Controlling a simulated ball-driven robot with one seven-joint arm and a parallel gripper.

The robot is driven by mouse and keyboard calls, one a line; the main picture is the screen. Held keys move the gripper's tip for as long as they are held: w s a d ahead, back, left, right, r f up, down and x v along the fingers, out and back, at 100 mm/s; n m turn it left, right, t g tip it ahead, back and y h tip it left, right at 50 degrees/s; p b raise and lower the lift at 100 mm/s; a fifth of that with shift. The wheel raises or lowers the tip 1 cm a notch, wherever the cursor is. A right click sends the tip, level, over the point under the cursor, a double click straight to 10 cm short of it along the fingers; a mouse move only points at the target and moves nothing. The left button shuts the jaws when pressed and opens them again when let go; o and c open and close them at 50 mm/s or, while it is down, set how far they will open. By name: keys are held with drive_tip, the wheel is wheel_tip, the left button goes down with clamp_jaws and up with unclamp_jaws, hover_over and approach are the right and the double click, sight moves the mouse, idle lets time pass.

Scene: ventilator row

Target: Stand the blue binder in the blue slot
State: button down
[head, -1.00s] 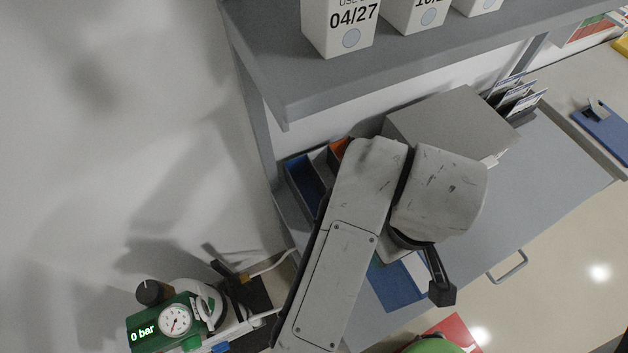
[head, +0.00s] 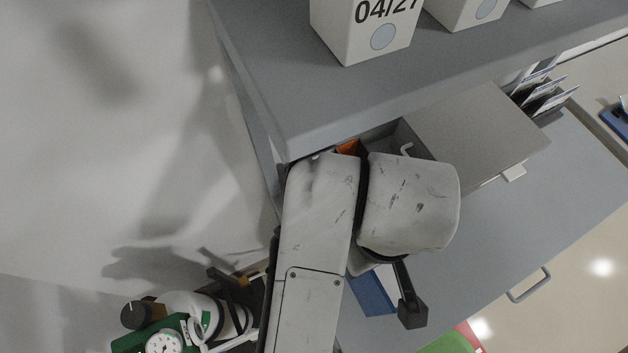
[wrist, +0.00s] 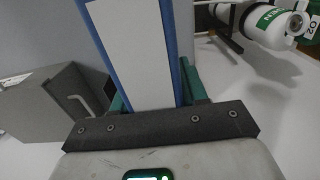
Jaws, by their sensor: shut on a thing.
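My gripper (wrist: 157,95) is shut on the blue binder (wrist: 176,50), which has a broad white label and stands between the green fingers in the wrist view. In the head view a blue part of the binder (head: 372,294) shows below my arm, over the grey counter; my gripper is hidden there. The slot holder is at the back left of the counter, under the shelf. Its orange slot (head: 348,147) shows just above my arm. The blue slot is hidden behind my arm.
A grey shelf (head: 330,95) with white dated boxes (head: 366,28) overhangs the back. A grey box (head: 480,135) and upright cards (head: 543,92) stand on the counter (head: 490,225). A gas cylinder with a green gauge unit (head: 160,340) is at lower left. The counter's right part is clear.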

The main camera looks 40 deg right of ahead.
drive_tip(key=w+d+p, duration=0.1)
drive_tip(key=w+d, duration=0.1)
drive_tip(key=w, duration=0.7)
drive_tip(key=w+d, duration=0.2)
drive_tip(key=w, duration=0.6)
wheel_tip(320, 180, down, 7)
drive_tip(key=w, duration=0.1)
drive_tip(key=shift+r, duration=0.15)
drive_tip(key=shift+w, duration=0.1)
drive_tip(key=c, duration=0.6)
unclamp_jaws()
